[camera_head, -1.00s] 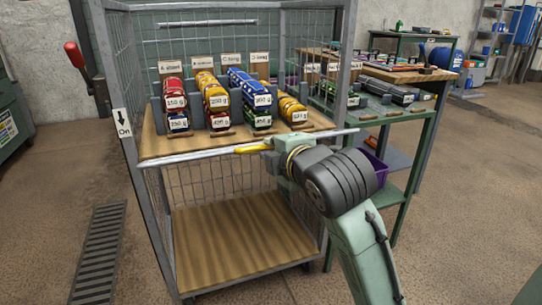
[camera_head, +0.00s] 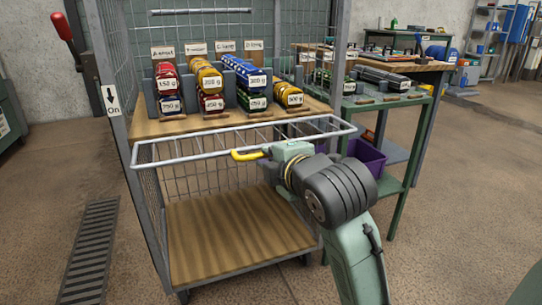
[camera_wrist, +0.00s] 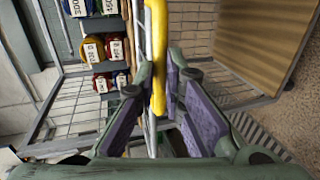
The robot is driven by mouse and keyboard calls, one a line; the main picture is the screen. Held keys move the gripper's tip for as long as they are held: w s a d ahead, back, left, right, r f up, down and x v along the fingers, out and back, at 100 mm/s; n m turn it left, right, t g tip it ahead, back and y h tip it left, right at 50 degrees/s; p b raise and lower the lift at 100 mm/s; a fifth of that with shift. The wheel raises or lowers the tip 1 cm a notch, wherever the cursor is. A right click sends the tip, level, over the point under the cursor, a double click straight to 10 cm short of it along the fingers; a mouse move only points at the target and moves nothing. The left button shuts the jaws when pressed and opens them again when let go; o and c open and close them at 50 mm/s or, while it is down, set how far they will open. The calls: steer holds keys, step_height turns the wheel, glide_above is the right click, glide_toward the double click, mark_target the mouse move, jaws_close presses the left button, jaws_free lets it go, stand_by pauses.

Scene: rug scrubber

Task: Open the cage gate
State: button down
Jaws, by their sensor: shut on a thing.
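The cage gate (camera_head: 200,157) is a pale metal frame with bars, seen partly from above at the front of the cage (camera_head: 112,118). It stands out toward me, near shelf height. Its yellow handle (camera_head: 246,155) is on the near edge. My gripper (camera_head: 264,152) is at the right end of this handle. In the wrist view the yellow handle (camera_wrist: 158,60) runs between the purple-padded fingers of my gripper (camera_wrist: 165,95), which are shut on it. The fingertips are hard to make out in the head view.
The cage's wooden shelf (camera_head: 160,130) bears several coloured, labelled weights. Its lower wooden floor (camera_head: 235,235) is bare. A green bench (camera_head: 395,165) with a purple bin (camera_head: 367,155) stands close on the right. A floor grate (camera_head: 92,245) lies at left.

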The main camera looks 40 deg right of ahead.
steer(key=shift+w+f, duration=0.1)
steer(key=shift+w, duration=0.15)
steer(key=c, duration=1.9)
jaws_free()
steer(key=shift+w+f, duration=0.1)
steer(key=shift+o, duration=1.2)
steer(key=shift+s, duration=0.2)
steer(key=v, duration=1.2)
steer(key=shift+w, duration=0.1)
